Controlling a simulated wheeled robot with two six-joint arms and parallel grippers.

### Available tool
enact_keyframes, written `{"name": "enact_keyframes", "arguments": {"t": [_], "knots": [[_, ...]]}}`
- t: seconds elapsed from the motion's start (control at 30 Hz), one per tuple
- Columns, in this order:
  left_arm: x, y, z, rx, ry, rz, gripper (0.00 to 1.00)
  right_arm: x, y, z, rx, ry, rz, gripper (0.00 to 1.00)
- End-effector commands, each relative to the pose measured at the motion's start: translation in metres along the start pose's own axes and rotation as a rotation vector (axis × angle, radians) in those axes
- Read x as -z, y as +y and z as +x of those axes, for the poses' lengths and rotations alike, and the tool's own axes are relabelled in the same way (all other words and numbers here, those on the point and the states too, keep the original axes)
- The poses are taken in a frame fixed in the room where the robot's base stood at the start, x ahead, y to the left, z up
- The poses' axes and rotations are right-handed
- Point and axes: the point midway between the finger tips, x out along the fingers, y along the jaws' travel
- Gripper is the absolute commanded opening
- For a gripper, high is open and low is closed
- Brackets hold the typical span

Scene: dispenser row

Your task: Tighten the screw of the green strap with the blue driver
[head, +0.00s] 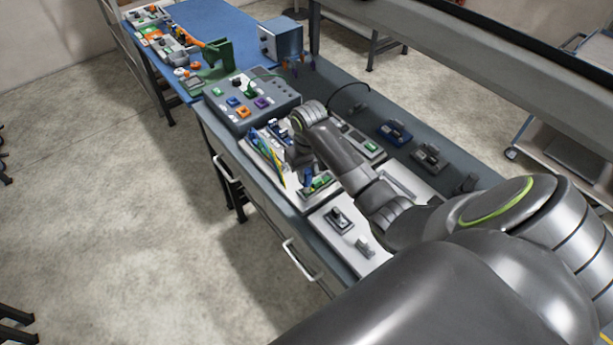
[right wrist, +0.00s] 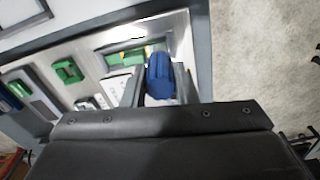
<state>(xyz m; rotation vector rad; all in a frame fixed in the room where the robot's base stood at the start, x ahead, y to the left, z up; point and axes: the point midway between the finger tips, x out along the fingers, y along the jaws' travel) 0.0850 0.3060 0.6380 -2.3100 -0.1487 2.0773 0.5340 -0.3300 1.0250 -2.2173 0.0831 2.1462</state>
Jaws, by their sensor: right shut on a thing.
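My right gripper (right wrist: 160,86) is shut on the blue driver (right wrist: 159,74); its blue handle sits between the two fingers. In the head view the driver's blue handle (head: 307,174) shows small below my right wrist. A green strap (right wrist: 125,58) lies in a grey-framed fixture on the white board, just beyond the driver. It also shows in the head view (head: 320,183) next to the driver. The driver's tip and the strap's screw are hidden, so I cannot tell whether they touch. My left gripper is out of view.
A second green block (right wrist: 68,72) stands on the white board. A grey panel with coloured buttons (head: 243,110) is behind the board. A white plate with grey fixtures (head: 339,219) lies in front. The bench edge and floor are close to the left.

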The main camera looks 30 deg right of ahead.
Motion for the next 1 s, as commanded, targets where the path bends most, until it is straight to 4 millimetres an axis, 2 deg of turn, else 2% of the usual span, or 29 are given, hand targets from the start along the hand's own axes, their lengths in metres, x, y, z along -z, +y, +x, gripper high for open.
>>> {"name": "enact_keyframes", "arguments": {"t": [0.37, 0.73, 1.0], "knots": [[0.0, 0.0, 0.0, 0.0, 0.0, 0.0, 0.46, 0.0, 0.0, -0.001, 0.0, 0.0, 0.028, 0.0], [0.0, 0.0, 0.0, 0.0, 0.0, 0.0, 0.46, 0.001, 0.0, -0.017, -0.001, 0.001, 0.026, 0.0], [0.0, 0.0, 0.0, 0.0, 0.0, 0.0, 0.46, 0.001, 0.0, -0.018, 0.0, 0.0, 0.026, 0.0]]}}
